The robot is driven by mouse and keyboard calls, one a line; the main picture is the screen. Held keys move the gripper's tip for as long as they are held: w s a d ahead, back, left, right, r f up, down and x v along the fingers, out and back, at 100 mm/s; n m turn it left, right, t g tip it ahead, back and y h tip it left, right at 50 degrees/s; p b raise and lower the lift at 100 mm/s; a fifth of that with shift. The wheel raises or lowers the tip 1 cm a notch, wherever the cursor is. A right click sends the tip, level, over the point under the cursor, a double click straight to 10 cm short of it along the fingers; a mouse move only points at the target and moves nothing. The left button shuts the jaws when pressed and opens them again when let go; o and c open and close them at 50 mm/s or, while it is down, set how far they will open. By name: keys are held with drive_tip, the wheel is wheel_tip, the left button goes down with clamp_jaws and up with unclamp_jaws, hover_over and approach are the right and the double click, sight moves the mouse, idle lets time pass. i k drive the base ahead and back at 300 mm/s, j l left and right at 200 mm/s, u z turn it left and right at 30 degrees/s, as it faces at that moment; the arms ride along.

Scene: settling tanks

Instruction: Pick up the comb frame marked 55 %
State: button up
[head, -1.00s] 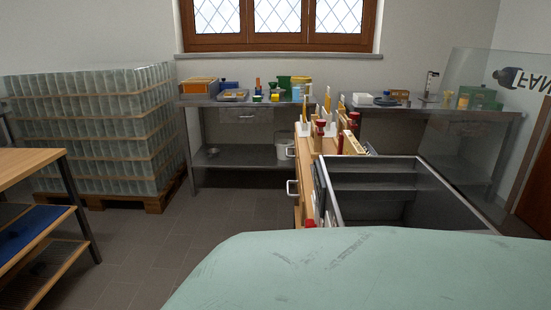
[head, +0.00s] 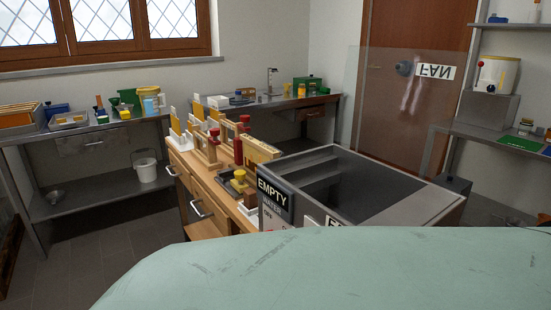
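Several upright yellow pieces in pale holders, which look like comb frames (head: 175,121), stand at the far end of a wooden drawer cabinet (head: 197,188) in the head view. Wooden frames (head: 207,150) stand just in front of them. No 55 % mark is legible on any of them at this distance, so I cannot tell which one carries it. My gripper is not in view.
A grey metal tank (head: 405,205) with an EMPTY sign (head: 274,197) adjoins the cabinet's right side. Red clamps (head: 239,150) stand on the cabinet. Metal benches (head: 85,131) line the back wall. Dark floor (head: 110,240) is clear at left.

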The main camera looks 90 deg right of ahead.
sight(255, 152)
drive_tip(key=i+z, duration=0.1)
drive_tip(key=z, duration=0.3)
drive_tip(key=i+z, duration=0.1)
drive_tip(key=z, duration=0.25)
drive_tip(key=i+j+z, duration=0.1)
drive_tip(key=z, duration=0.65)
drive_tip(key=i+j, duration=0.05)
